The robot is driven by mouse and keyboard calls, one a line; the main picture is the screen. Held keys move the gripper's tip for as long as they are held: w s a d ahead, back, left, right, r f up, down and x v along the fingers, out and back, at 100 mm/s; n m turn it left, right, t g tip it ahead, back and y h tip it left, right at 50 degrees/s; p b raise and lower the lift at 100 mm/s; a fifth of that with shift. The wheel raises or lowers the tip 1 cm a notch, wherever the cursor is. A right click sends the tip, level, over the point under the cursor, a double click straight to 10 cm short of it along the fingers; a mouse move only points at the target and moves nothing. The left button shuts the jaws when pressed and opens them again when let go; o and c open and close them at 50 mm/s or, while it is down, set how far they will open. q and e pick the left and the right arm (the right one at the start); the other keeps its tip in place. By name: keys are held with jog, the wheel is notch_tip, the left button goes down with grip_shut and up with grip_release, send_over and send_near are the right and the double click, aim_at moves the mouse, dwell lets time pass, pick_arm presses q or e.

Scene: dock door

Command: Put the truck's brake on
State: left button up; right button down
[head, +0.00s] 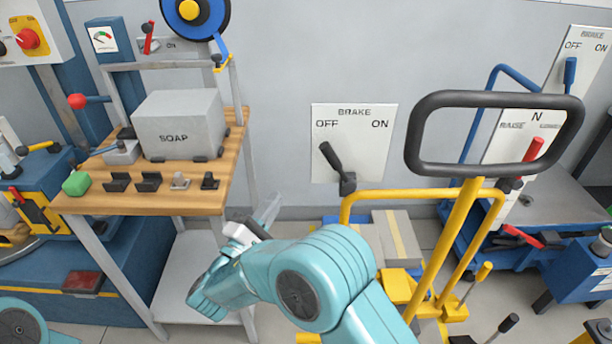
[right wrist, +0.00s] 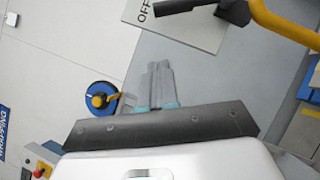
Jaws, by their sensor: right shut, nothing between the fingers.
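A yellow truck (head: 462,240) with a black loop handle (head: 421,134) stands right of centre. Behind it is a white brake plate (head: 365,150) marked OFF and ON. The plate's black lever (head: 331,158) leans left, towards OFF. In the right wrist view the plate (right wrist: 205,28) is cut by the top edge, its lever (right wrist: 178,6) partly in view. My right gripper (head: 270,208) is shut and empty, left of and below the lever, apart from it. Its fingers also show in the right wrist view (right wrist: 158,75). My left gripper is out of view.
A second brake plate (head: 582,60) with a blue lever (head: 570,73) is at the far right, by a blue truck (head: 460,205). A wooden bench (head: 150,203) with a soap box (head: 180,125) stands left. Bare wall (head: 275,110) lies between bench and plate.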

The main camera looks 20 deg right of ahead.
aim_at(337, 166)
jog(key=s+d+p+x, duration=0.1)
jog(key=s+d+x, duration=0.1)
jog(key=x, duration=1)
jog(key=shift+d, duration=0.15)
jog(key=shift+w+r, duration=0.15)
dwell(0.4)
